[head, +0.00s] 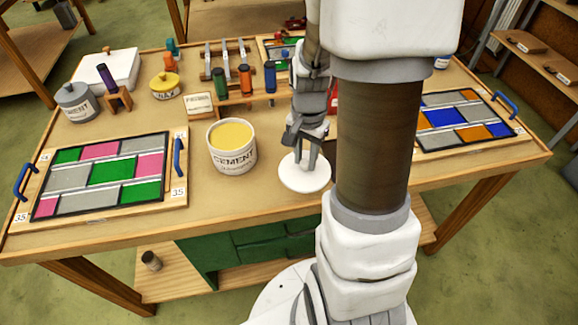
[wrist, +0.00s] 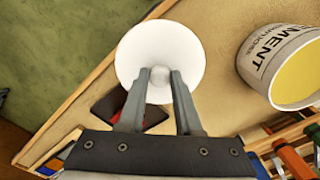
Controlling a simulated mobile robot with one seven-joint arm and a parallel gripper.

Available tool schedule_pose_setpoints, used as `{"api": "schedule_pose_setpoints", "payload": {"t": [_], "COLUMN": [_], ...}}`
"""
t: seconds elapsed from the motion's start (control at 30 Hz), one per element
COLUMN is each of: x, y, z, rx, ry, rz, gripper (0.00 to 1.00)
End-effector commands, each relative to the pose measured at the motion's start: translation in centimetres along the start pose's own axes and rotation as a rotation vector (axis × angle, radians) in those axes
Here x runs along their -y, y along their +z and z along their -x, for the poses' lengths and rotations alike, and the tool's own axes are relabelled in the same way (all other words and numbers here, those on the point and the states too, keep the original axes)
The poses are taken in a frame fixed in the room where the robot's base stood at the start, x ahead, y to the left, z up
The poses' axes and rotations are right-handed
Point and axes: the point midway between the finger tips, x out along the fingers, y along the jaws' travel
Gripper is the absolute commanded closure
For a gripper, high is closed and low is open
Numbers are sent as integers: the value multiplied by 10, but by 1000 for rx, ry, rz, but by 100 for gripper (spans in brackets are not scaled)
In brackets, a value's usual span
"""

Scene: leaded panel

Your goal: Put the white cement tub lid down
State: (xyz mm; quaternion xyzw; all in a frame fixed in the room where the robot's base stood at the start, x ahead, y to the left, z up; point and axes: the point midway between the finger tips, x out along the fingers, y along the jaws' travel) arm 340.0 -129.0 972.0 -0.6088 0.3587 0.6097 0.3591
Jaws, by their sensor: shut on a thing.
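The white cement tub lid (head: 304,177) is a round white disc near the table's front edge, to the right of the open cement tub. My gripper (head: 305,158) is above it, pointing down, with its fingers closed on the lid's small knob. In the wrist view the lid (wrist: 160,48) lies beyond the fingertips, and the gripper (wrist: 159,84) grips the round knob between them. The white cement tub (head: 231,148) is uncovered and shows yellow contents; it also shows in the wrist view (wrist: 285,62). I cannot tell whether the lid touches the table.
A leaded panel with pink and green panes (head: 105,172) lies at left, another with blue and orange panes (head: 462,118) at right. A grey cement tub (head: 78,104), a yellow-lidded pot (head: 166,86) and a rack of coloured tubes (head: 245,82) stand behind. Bare tabletop surrounds the lid's front.

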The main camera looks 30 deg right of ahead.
Motion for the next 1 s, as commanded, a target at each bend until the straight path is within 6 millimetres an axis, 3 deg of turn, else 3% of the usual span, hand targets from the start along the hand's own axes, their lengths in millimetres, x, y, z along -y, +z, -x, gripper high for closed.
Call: {"api": "schedule_pose_setpoints", "payload": {"t": [0.1,0.27,0.6,1.0], "x": [22,36,37,37], "y": [4,5,6,5], "z": [-14,-22,-62,-67], "rx": [1,0,0,-1], "ry": [1,0,1,0], "rz": [4,1,-1,-1], "gripper": [100,100,100,100]}}
